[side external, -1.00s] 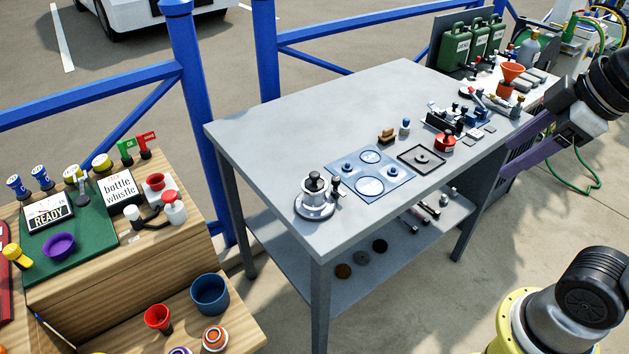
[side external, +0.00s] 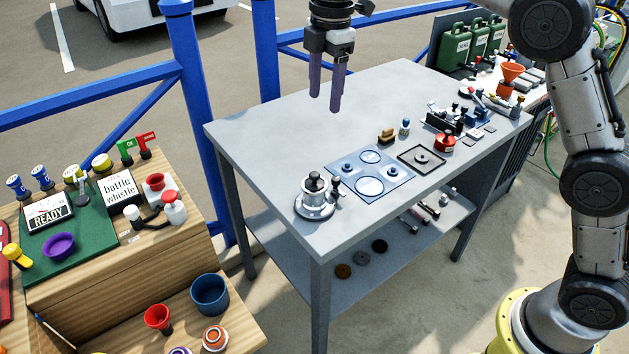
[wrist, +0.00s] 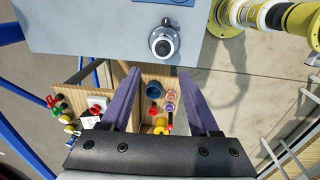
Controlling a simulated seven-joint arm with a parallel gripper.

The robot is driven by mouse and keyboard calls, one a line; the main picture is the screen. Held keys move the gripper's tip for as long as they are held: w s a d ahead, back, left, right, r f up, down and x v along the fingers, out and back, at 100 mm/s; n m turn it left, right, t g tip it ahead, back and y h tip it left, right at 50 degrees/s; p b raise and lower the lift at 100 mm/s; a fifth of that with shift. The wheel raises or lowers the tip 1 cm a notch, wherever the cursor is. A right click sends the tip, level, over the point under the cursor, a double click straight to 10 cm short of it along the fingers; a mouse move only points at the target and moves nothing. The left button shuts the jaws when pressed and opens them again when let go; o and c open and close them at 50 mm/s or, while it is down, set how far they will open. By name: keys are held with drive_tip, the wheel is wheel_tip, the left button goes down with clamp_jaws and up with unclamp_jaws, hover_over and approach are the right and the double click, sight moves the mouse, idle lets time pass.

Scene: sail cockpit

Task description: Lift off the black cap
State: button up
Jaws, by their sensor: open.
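The black cap (side external: 314,181) sits on top of a silver round fitting (side external: 316,207) near the front left corner of the grey table. In the wrist view the black cap (wrist: 163,45) shows from above, on the fitting near the table's edge. My gripper (side external: 325,101) is above the back part of the table, pointing down, with its two purple fingers apart and nothing between them. It is well above the cap and farther back. In the wrist view my fingers (wrist: 161,85) are spread, with the cap beyond their tips.
A blue plate (side external: 370,172) with round marks lies right of the fitting. A black tray (side external: 421,159), a red pot (side external: 445,143) and a blue-black device stand farther right. The table's back left area is clear. A wooden bench (side external: 130,262) with small items stands at left.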

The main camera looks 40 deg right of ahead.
hover_over(315, 174)
drive_tip(key=shift+g, duration=0.4)
drive_tip(key=f, duration=1.1)
drive_tip(key=shift+w+d+f, duration=0.1)
drive_tip(key=shift+d+f, duration=0.1)
drive_tip(key=shift+d, duration=0.05)
drive_tip(key=shift+a+f, duration=0.15)
drive_tip(key=shift+f, duration=1.4)
drive_tip(key=shift+a+f, duration=0.1)
drive_tip(key=shift+f, duration=1.45)
clamp_jaws()
